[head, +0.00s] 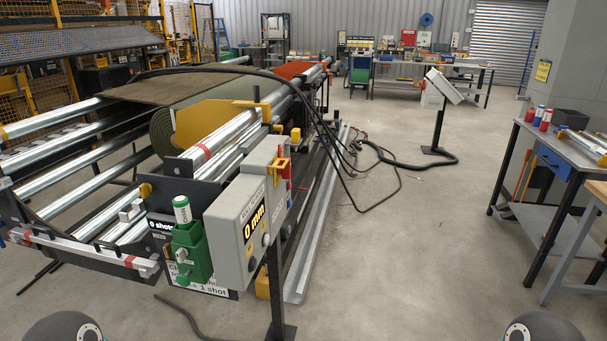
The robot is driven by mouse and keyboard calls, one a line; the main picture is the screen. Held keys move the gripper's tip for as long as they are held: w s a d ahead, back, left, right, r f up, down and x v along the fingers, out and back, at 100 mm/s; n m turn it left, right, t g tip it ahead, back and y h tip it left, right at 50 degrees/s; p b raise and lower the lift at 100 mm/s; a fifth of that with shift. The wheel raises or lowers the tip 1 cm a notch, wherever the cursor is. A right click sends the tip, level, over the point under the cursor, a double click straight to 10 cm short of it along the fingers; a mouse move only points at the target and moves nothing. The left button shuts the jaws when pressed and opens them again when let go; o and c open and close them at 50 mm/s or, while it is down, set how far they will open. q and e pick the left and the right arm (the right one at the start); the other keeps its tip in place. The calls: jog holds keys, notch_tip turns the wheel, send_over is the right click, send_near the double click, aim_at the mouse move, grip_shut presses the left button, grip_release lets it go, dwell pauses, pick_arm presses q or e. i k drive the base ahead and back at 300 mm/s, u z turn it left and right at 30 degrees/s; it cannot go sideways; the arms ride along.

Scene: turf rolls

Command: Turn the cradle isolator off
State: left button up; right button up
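A grey control box (234,232) with a dark panel and a yellow "0 mm" readout stands on a dark post at the near end of the roller cradle (225,141). Behind it is a second grey box (262,157). A yellow lever-like part (281,153) with red beside it is on that box's right side; it may be the cradle isolator, but its label and position are too small to read. Neither gripper is in view. Only dark rounded parts of my own arms show at the bottom left and bottom right.
A green roll (160,130) lies on the steel rollers. A green unit (190,248) sits left of the control box. Black cables (400,165) run over the floor toward a tilted panel on a stand (443,86). A workbench (555,150) is at right.

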aim_at(286, 173)
jog(key=i, duration=1)
jog(key=u, duration=1.15)
jog(key=k, duration=0.75)
jog(key=z, duration=0.35)
jog(key=i, duration=0.95)
jog(key=z, duration=0.1)
